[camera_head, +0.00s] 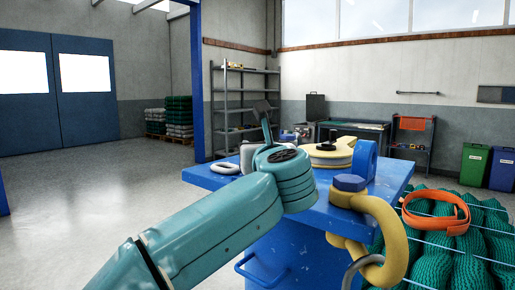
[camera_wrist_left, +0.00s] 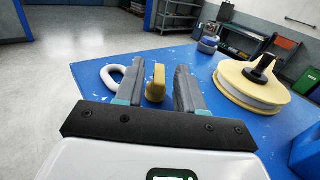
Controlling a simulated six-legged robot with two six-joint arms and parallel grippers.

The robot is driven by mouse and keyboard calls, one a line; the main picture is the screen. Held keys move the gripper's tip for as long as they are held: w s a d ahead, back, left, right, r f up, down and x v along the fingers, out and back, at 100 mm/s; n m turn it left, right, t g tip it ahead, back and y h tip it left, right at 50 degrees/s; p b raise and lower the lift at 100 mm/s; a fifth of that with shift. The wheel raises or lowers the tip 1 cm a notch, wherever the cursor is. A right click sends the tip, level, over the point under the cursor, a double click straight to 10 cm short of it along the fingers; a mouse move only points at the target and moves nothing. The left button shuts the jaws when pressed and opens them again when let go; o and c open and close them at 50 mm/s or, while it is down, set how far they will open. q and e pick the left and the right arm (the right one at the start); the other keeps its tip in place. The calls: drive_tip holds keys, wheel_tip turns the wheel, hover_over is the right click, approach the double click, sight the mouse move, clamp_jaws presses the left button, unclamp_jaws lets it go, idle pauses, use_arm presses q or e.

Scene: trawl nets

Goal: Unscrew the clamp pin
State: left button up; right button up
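A yellow shackle (camera_head: 378,228) with a blue hex-headed pin (camera_head: 349,184) sits at the front right edge of the blue bench (camera_head: 325,210), beside an upright blue lug (camera_head: 365,160). I cannot tell how far the pin is screwed in. My left arm reaches over the bench, left of the shackle, and its wrist hides much of its gripper in the head view. In the left wrist view my left gripper (camera_wrist_left: 156,72) is open, with a yellow block (camera_wrist_left: 156,84) showing between its fingers; I cannot tell whether they touch it. My right gripper is not in view.
A white ring (camera_head: 222,168) lies on the bench's left side; a yellow-rimmed spool (camera_head: 330,152) lies toward the back. Green nets (camera_head: 440,240) with an orange strap (camera_head: 435,215) are right of the bench. Shelves (camera_head: 245,105) stand behind. The floor at left is clear.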

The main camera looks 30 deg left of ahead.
use_arm(q)
drive_tip(key=b+v, duration=0.2)
drive_tip(key=v, duration=1.4)
drive_tip(key=shift+s, duration=0.1)
